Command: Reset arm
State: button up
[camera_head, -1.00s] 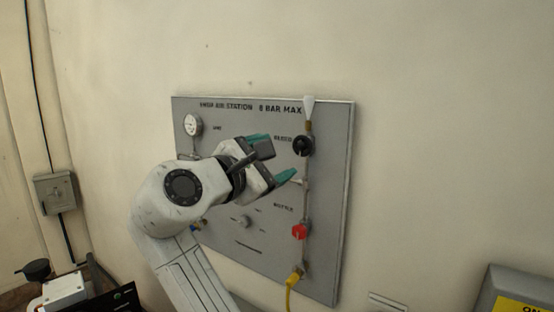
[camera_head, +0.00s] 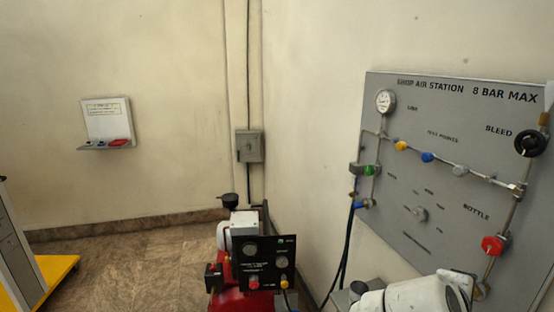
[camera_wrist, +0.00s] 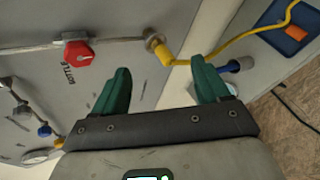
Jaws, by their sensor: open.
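My gripper (camera_wrist: 160,88) shows in the wrist view with its two green fingers spread apart and nothing held between them. A yellow hose fitting (camera_wrist: 164,52) lies beyond the gap between the fingers, apart from them as far as I can tell. In the head view only part of my white arm (camera_head: 425,296) shows at the bottom right; the gripper is out of that view. The grey air station panel (camera_head: 395,235) stands on the right wall. Its red bottle knob (camera_head: 493,245) and black bleed knob (camera_head: 530,143) are in view; the red knob also shows in the wrist view (camera_wrist: 78,52).
A red compressor (camera_head: 228,300) with a black gauge panel (camera_head: 264,262) stands on the floor left of the panel. A grey box (camera_head: 250,146) and a small shelf (camera_head: 106,145) are on the walls. A yellow-based unit (camera_head: 60,275) stands far left. Floor (camera_head: 150,250) between is clear.

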jog(key=s+a+f+m+g+y, duration=0.1)
jog(key=s+a+f+m+y, duration=0.15)
jog(key=s+f, duration=0.6)
jog(key=s+a+f+m+g+y, duration=0.1)
jog(key=s+f+m+y, duration=0.3)
jog(key=f, duration=0.7)
jog(key=s+a+f+m+g+y, duration=0.1)
jog(key=s+f, duration=0.3)
jog(key=s, duration=0.4)
jog(key=s+a+f+m+g+y+b, duration=0.1)
jog(key=s+a+f, duration=0.3)
jog(key=s, duration=0.4)
jog(key=shift+s+f+m+g+y, duration=0.25)
jog(key=shift+m+g+y, duration=0.05)
jog(key=shift+m+y, duration=0.55)
